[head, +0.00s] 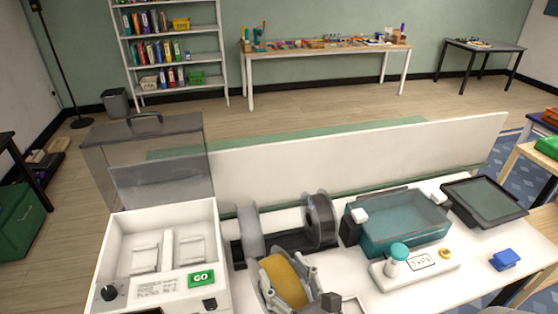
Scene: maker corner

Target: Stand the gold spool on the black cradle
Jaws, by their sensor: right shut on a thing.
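The gold spool (284,272) is in the lower middle of the head view, with pale flanges and a gold winding. My right gripper (288,286) is shut on it, with grey fingers on either side, and partly hides it. The black cradle (285,239) lies just behind the spool on the white desk. A light grey spool (250,232) stands at its left and a dark grey spool (321,222) at its right, with a gap between them. The gold spool overlaps the cradle's front edge in the picture; I cannot tell whether they touch. My left gripper is not in view.
A white machine (112,250) with a raised clear lid (150,160) stands left. A teal bin (403,228), a white-and-teal bottle (397,261), a dark tray (485,201) and a blue block (505,260) are right. A white panel (340,160) closes the desk's back.

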